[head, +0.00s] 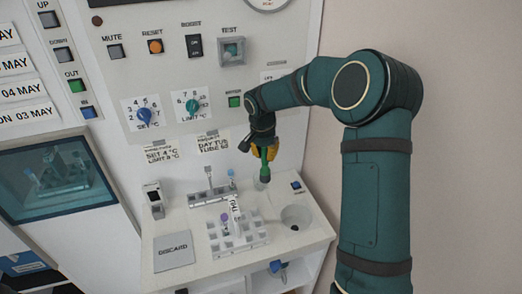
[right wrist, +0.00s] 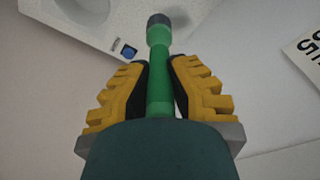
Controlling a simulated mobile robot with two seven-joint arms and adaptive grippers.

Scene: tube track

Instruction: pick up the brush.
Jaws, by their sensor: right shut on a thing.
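The brush (right wrist: 159,85) shows in the right wrist view as a green rod with a dark grey end. It stands between the yellow-and-black fingers of my right gripper (right wrist: 158,62), which is shut on it. In the head view, the green brush (head: 264,168) hangs down roughly upright from my right gripper (head: 263,149), above the right part of the white counter. Whether its lower end touches anything is hard to tell. The bristles cannot be made out. My left gripper is not in view.
A white tube rack (head: 237,238) and a grey holder (head: 208,195) stand on the counter (head: 186,219). A round opening (head: 296,216) lies at the right. A DISCARD plate (head: 173,251) is at the left. The control panel rises close behind.

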